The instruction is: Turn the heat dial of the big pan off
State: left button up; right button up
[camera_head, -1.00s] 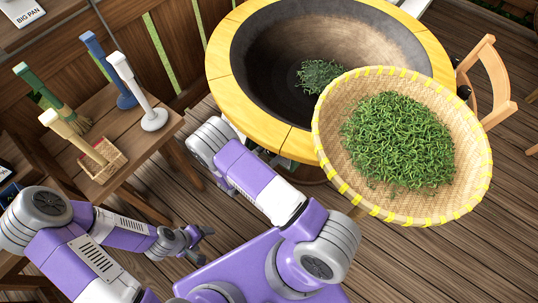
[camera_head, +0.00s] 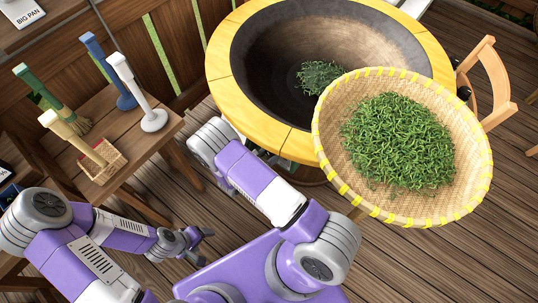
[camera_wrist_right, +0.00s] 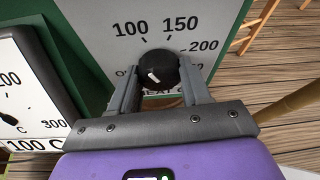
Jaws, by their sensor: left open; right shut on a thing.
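In the right wrist view a black round heat dial (camera_wrist_right: 171,64) with a white mark sits on a pale panel. The numbers 100, 150 and 200 are printed around it; the lettering at its lower left is partly hidden. My right gripper (camera_wrist_right: 158,73) has its fingers on both sides of the dial and is shut on it. The big pan (camera_head: 270,60) is a dark bowl with a wide yellow rim in the head view. The right gripper is hidden there below the rim. My left gripper (camera_head: 203,246) is open and empty, away from the pan.
A woven basket (camera_head: 335,155) full of green leaves overlaps the pan's right front. More leaves (camera_head: 320,76) lie in the pan. A wooden side table (camera_head: 160,130) with brushes stands left. A chair (camera_head: 490,75) stands right. Another gauge (camera_wrist_right: 30,95) is at the wrist view's left.

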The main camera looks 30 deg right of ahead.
jog(key=shift+w+f+n+g+h+b, duration=0.1)
jog(key=shift+n+g+h+b, duration=0.25)
jog(key=shift+n+g, duration=0.55)
jog(key=shift+n+g+h+b, duration=0.35)
jog(key=shift+n+g+b, duration=0.05)
jog(key=shift+n, duration=0.8)
jog(key=n+b, duration=0.1)
jog(key=n+g+h+b, duration=0.1)
jog(key=n, duration=0.1)
jog(key=n+h+b, duration=0.1)
jog(key=shift+w+a+f+n+g, duration=0.1)
jog(key=shift+f+n+g, duration=0.15)
jog(key=shift+n+g, duration=0.15)
jog(key=n+h+b, duration=0.1)
jog(key=n, duration=0.2)
jog(key=shift+h, duration=0.3)
jog(key=shift+n+h, duration=0.6)
jog(key=shift+n, duration=1.1)
jog(key=o, duration=1.1)
jog(key=shift+c, duration=0.2)
